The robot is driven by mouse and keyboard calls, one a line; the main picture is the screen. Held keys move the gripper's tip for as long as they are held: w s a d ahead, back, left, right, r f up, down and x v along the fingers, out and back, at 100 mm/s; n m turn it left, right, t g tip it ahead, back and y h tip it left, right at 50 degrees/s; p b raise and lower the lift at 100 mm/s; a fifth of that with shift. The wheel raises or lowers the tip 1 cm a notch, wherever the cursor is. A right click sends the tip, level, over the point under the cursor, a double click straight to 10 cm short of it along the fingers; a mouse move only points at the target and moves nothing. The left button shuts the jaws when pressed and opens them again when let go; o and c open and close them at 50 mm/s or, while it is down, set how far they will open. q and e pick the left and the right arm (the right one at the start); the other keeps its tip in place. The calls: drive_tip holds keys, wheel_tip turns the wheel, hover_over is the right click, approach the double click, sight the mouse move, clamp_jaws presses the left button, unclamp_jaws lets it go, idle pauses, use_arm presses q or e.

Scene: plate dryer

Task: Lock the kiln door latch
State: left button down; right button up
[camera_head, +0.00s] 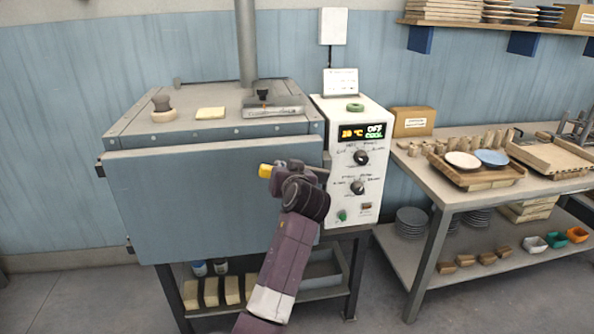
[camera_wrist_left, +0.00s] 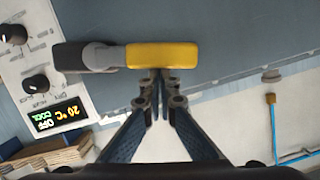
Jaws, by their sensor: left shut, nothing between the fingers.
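The kiln (camera_head: 225,210) is a blue-grey box on a stand, its front door panel looking shut or nearly shut. The latch handle has a yellow grip (camera_head: 265,171) in front of the door's upper right. In the left wrist view, the yellow grip (camera_wrist_left: 176,55) and its dark lever (camera_wrist_left: 90,56) lie level across the kiln's right edge. My left gripper (camera_head: 281,176) is shut and empty. Its fingertips (camera_wrist_left: 158,80) are right at the edge of the yellow grip; I cannot tell if they touch. My gripper hides most of the lever in the head view.
The white control panel (camera_head: 350,205), reading 20 °C, OFF and COOL, stands just right of the kiln door. A workbench (camera_head: 425,176) with pottery is farther right. A jar-like object (camera_head: 162,108) and a sponge-like block (camera_head: 210,113) sit on the kiln top.

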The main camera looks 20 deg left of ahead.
use_arm(q)
drive_tip(key=shift+s+a+f+n+t+h+b, duration=0.2)
drive_tip(key=shift+a+f+n+h+b, duration=0.15)
drive_tip(key=shift+f+n, duration=0.35)
drive_tip(key=shift+s+a+f+n+t+h+b, duration=0.15)
drive_tip(key=shift+a+f+n+h+b, duration=0.1)
drive_tip(key=shift+a+f+n+b, duration=0.3)
use_arm(e)
drive_tip(key=shift+a+f, duration=0.25)
drive_tip(key=shift+f, duration=0.25)
drive_tip(key=shift+a+f, duration=0.25)
drive_tip(key=shift+f, duration=0.25)
use_arm(q)
drive_tip(key=shift+d+f, duration=0.15)
use_arm(e)
drive_tip(key=shift+d, duration=0.1)
drive_tip(key=shift+r, duration=0.1)
